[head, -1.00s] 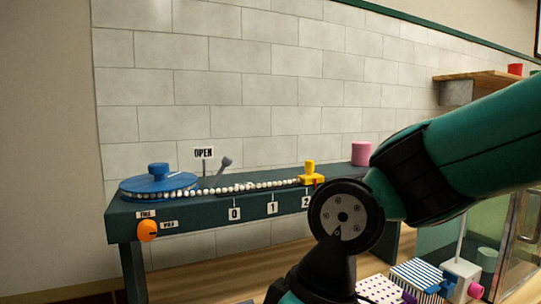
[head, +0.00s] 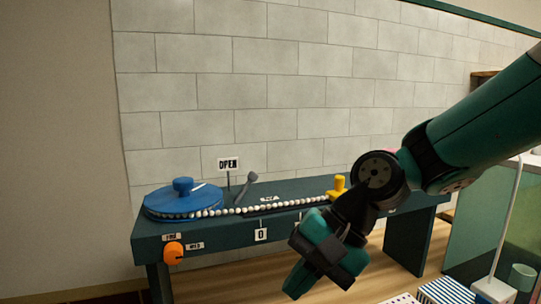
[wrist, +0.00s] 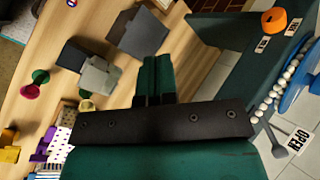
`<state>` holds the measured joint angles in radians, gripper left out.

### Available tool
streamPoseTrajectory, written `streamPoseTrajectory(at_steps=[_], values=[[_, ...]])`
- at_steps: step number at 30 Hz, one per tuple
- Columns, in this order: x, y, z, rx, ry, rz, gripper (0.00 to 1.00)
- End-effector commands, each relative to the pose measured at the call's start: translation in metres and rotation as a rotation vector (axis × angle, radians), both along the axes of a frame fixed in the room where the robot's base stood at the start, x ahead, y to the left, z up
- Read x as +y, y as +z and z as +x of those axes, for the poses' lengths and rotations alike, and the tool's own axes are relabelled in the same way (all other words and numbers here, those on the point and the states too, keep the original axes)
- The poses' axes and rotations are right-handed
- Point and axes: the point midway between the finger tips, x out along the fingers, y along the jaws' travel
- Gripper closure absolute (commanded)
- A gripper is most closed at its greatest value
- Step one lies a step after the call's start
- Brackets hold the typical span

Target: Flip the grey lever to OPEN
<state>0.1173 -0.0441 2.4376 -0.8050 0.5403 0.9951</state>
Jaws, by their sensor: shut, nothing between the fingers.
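The grey lever (head: 245,188) stands at the back of the dark green bench, just right of the OPEN sign (head: 228,164). It leans to the right, with its knob tilted away from the sign. In the wrist view the lever (wrist: 262,138) and the OPEN sign (wrist: 298,141) show at the right edge. My gripper (head: 296,284) is shut and empty, in front of the bench and below its top, to the right of the lever and apart from it. Its closed fingers (wrist: 156,72) point over the wooden floor in the wrist view.
A blue round lid (head: 183,197), a string of white beads (head: 260,209) and a yellow slider (head: 338,187) lie along the bench. An orange knob (head: 173,253) is on its front. Boxes and small items (wrist: 60,140) stand on the wood at lower left in the wrist view.

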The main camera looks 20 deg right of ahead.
Motion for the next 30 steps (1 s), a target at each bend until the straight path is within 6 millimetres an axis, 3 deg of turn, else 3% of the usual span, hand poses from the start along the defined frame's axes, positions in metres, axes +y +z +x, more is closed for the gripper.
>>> streamPoseTrajectory(at_steps=[1, 6, 12, 18, 30], values=[[-0.012, 0.024, 0.019, 0.098, -0.176, 0.073, 1.0], [-0.054, 0.068, 0.07, 0.469, -0.731, 0.377, 1.0], [-0.106, 0.102, 0.105, 0.831, -1.126, 0.694, 1.0], [-0.129, 0.114, 0.115, 0.996, -1.255, 0.833, 1.0], [-0.128, 0.112, 0.116, 1.01, -1.262, 0.84, 1.0]])
